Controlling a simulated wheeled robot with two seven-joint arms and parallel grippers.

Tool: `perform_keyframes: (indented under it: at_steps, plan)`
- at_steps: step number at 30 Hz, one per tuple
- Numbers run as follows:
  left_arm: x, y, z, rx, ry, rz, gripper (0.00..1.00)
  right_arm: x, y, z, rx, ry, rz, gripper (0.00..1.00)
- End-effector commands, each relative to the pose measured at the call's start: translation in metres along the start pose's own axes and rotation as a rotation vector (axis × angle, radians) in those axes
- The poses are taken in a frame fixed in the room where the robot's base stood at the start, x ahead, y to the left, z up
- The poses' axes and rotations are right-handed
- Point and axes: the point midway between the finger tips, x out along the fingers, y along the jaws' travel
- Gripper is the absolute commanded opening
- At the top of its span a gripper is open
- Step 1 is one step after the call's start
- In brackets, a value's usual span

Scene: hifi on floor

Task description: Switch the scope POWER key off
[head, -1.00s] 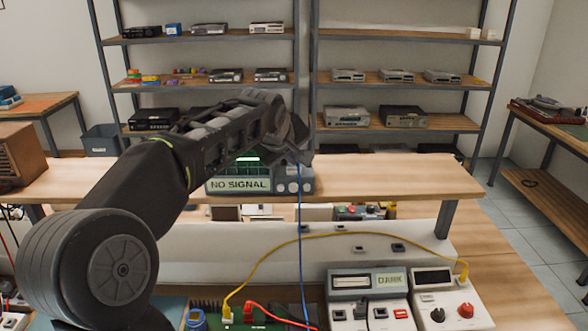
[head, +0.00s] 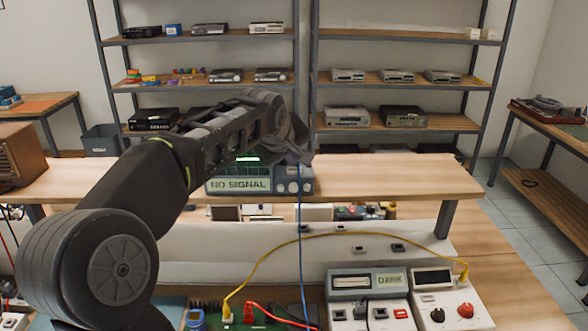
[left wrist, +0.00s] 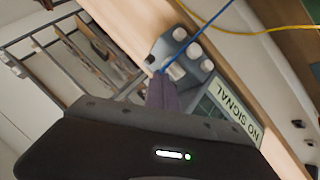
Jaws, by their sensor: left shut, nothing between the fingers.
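The scope (head: 238,186) stands on the raised wooden shelf, with a greenish screen and a "NO SIGNAL" label; it also shows in the left wrist view (left wrist: 207,110). Its knob panel (left wrist: 190,48) has several pale round knobs and a pale block (left wrist: 176,72). I cannot read a POWER marking, so I cannot tell which part is the key. My left gripper (head: 301,157) is in front of the scope's right part. In the left wrist view its fingers (left wrist: 161,88) are shut and empty, their tips close to the pale block; contact is unclear. My right gripper is out of view.
A blue cable (head: 300,230) hangs from the scope's right part, close to my left fingers. The raised shelf (head: 400,180) is clear right of the scope.

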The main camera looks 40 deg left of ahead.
Motion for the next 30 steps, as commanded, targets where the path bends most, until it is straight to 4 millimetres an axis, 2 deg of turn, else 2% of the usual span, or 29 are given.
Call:
perform_keyframes:
  at_steps: [15,30]
  plan:
    - [0.007,-0.005,0.005,0.000,0.000,0.000,0.00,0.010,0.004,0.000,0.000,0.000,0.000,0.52]
    - [0.003,-0.002,0.002,0.000,0.000,0.000,0.00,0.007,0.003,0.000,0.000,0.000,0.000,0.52]
